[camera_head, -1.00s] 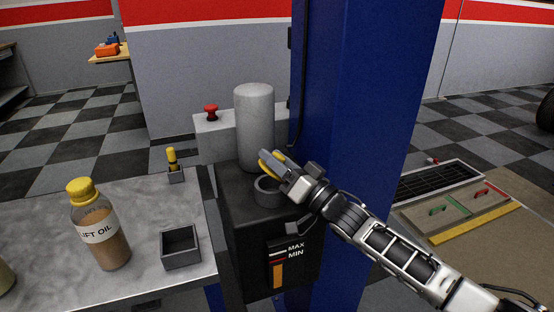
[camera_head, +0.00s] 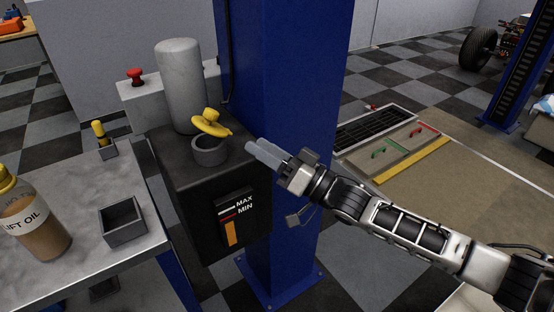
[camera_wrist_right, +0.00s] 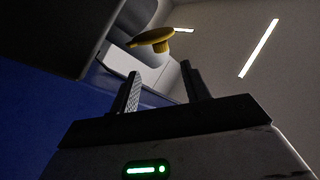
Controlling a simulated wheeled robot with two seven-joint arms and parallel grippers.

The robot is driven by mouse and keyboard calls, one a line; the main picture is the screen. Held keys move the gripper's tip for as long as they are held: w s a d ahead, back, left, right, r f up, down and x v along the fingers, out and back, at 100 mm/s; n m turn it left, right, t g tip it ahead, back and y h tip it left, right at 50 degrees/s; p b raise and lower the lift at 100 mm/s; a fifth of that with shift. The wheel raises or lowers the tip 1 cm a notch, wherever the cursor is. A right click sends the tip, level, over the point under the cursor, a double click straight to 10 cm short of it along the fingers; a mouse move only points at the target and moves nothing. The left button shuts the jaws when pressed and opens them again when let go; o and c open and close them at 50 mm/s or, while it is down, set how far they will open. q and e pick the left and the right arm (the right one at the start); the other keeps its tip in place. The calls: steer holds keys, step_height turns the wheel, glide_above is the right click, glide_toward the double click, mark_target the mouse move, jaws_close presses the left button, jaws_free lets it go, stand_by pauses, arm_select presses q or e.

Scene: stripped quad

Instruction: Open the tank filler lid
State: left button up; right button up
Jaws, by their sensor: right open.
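The yellow tank filler lid (camera_head: 211,127) with its knob stands tilted up over the dark round filler neck (camera_head: 209,154), on top of the black tank (camera_head: 185,190). A gap shows between the lid and part of the neck's rim. My right gripper (camera_head: 262,152) is to the right of the lid and neck, apart from them, open and empty. In the right wrist view the lid (camera_wrist_right: 152,38) is beyond the spread fingers (camera_wrist_right: 161,70), with nothing between them. My left gripper is in neither view.
A grey cylinder (camera_head: 181,85) stands behind the neck and a blue post (camera_head: 290,90) rises behind my right gripper. A red button (camera_head: 136,75) sits on a grey box. The bench at left holds an oil bottle (camera_head: 35,225) and an open square holder (camera_head: 122,220).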

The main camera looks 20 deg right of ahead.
steer(key=v, duration=0.3)
steer(key=shift+r, duration=0.1)
